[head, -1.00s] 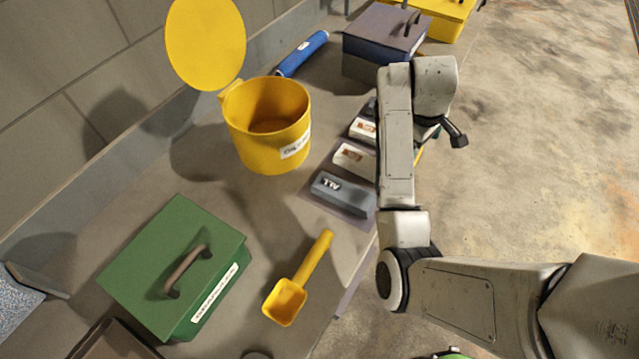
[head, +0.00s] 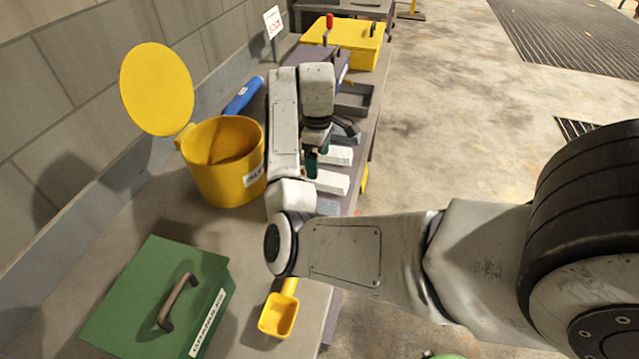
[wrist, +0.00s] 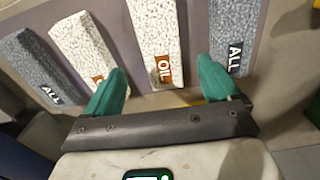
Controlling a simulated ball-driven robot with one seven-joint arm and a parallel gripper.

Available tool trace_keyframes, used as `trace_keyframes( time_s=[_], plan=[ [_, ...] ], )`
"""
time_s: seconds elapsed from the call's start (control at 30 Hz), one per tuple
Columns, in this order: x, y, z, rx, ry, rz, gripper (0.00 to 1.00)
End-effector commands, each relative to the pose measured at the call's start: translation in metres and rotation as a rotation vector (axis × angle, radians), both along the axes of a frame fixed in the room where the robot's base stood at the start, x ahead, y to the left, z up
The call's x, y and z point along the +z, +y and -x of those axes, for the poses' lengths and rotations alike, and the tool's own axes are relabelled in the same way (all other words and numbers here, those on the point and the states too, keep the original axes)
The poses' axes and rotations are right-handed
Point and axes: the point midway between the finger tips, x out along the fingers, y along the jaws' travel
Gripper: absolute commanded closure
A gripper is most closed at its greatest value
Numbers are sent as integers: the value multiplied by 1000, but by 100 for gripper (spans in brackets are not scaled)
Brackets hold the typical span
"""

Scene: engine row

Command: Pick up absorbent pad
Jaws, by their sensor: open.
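Several absorbent pads lie in a row on a dark mat (wrist: 110,30). In the wrist view, a white pad marked OIL (wrist: 153,35) lies between my fingers, a second white pad (wrist: 82,45) lies left of it, and grey pads marked ALL lie at the far left (wrist: 38,65) and right (wrist: 232,30). My gripper (wrist: 160,66) is open and empty, its green fingers spread to either side of the middle white pad. In the head view my gripper (head: 313,158) is over the row beside white pads (head: 331,182); my arm hides part of the row.
A yellow lidded bucket (head: 222,180) stands left of my arm, with a blue roll (head: 243,95) behind it. A green box (head: 150,300) and a yellow scoop (head: 279,314) are in front. A yellow case (head: 350,42) stands at the back. The floor right of the bench is open.

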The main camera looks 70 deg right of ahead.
Motion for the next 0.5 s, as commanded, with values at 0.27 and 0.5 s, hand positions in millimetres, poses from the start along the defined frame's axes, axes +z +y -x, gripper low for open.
trace_keyframes(
  time_s=[0.27, 0.5],
  plan=[
    [-30, 4, -1, 1, 2, -3, 11],
    [-55, 4, -1, -1, 0, -1, 11]
  ],
)
